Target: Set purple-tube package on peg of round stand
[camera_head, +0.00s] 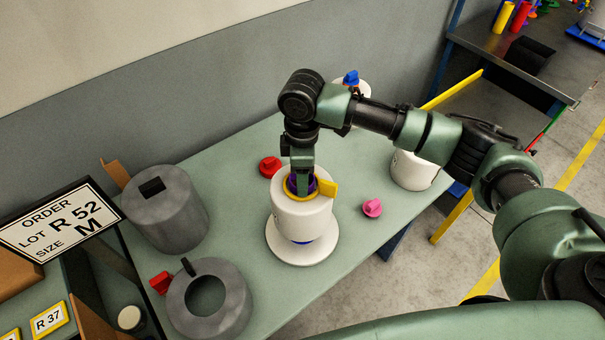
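The purple-tube package (301,216) is a white yarn package. Its purple tube (291,184) shows at the top within a yellow ring with a yellow tab. It is upright over the round white stand (327,246), and a bit of blue shows between its underside and the stand's disc. The peg is hidden, and I cannot tell whether the package rests fully on the stand. My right gripper (302,186) points straight down into the package's top at the purple tube. Its fingertips are hidden, so its grip cannot be told. My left gripper is not in view.
A red knob (270,167) and a pink knob (372,208) flank the stand. White packages (412,171) (358,88) stand behind. A sign (60,221) is at left.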

